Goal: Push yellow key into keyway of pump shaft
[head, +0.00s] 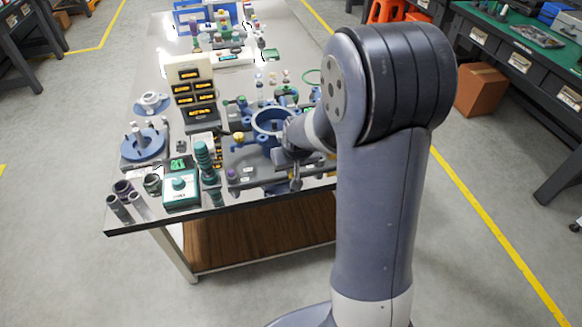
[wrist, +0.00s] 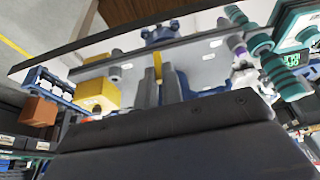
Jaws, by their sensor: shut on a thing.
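My gripper (wrist: 160,82) is shut on a narrow yellow key (wrist: 158,62), which sticks out beyond the fingertips in the wrist view. A blue part with bolts (wrist: 160,35) lies past the key's tip; I cannot tell whether they touch. In the head view my gripper (head: 290,160) is low over the front of the table, partly hidden by my arm. A blue ring-shaped housing (head: 270,122) stands just behind it. The key is not distinguishable in the head view. I cannot make out the pump shaft's keyway in either view.
A green box (head: 182,190) and a ribbed green cylinder (head: 205,160) stand left of my gripper. Grey tubes (head: 120,208) stand at the table's front left corner. A rack of dark bins (head: 194,95) rises behind. The grey tabletop (head: 140,75) is clear at the far left.

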